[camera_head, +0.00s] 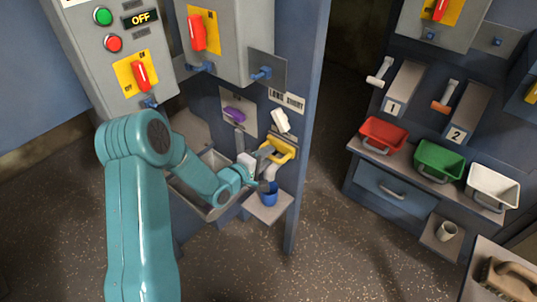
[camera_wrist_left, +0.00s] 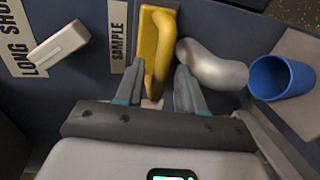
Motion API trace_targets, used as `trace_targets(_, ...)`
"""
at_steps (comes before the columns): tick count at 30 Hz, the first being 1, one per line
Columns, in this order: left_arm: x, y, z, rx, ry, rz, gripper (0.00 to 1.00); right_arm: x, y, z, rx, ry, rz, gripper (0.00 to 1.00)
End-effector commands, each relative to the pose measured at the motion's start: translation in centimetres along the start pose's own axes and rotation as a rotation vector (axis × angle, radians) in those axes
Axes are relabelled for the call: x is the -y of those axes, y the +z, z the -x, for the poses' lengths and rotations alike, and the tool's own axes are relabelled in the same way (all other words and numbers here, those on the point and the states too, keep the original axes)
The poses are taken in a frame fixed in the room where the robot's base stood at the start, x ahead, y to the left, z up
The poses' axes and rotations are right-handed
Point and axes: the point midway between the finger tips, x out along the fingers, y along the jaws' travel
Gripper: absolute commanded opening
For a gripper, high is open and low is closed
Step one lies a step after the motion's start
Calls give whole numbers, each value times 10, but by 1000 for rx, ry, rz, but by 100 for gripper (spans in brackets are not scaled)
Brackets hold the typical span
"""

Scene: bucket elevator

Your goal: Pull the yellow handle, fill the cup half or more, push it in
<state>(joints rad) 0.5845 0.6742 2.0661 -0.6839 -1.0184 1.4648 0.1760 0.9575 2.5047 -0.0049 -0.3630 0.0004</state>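The yellow handle (camera_head: 284,149) is on the blue panel. In the left wrist view the yellow handle (camera_wrist_left: 160,60) reaches down between the fingers of my left gripper (camera_wrist_left: 158,92). The fingers are apart, with some gap beside the handle. In the head view my left gripper (camera_head: 262,157) is at the handle's left side. The blue cup (camera_head: 269,197) stands upright on a small shelf below the silver spout. The spout (camera_wrist_left: 212,66) and blue cup (camera_wrist_left: 282,78) are right of the fingers in the wrist view. The cup's contents cannot be made out. My right gripper is out of view.
A white lever (camera_head: 280,121) by the LONG SHORT label and a purple handle (camera_head: 234,114) are near the yellow handle. A metal trough (camera_head: 200,185) lies below my forearm.

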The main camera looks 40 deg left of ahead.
Motion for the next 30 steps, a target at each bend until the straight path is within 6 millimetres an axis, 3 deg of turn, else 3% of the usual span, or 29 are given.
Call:
trace_targets(5,0,0,-14,-1,1,0,38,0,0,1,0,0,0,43)
trace_targets(13,0,0,-15,-1,0,1,38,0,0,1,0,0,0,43)
trace_targets(14,0,0,-15,-1,0,1,32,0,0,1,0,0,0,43)
trace_targets(17,0,-1,-15,-1,0,1,0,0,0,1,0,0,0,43)
trace_targets(25,1,-1,-13,-2,0,1,0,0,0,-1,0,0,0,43)
trace_targets(30,6,-1,0,-2,-2,1,0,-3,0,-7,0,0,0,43)
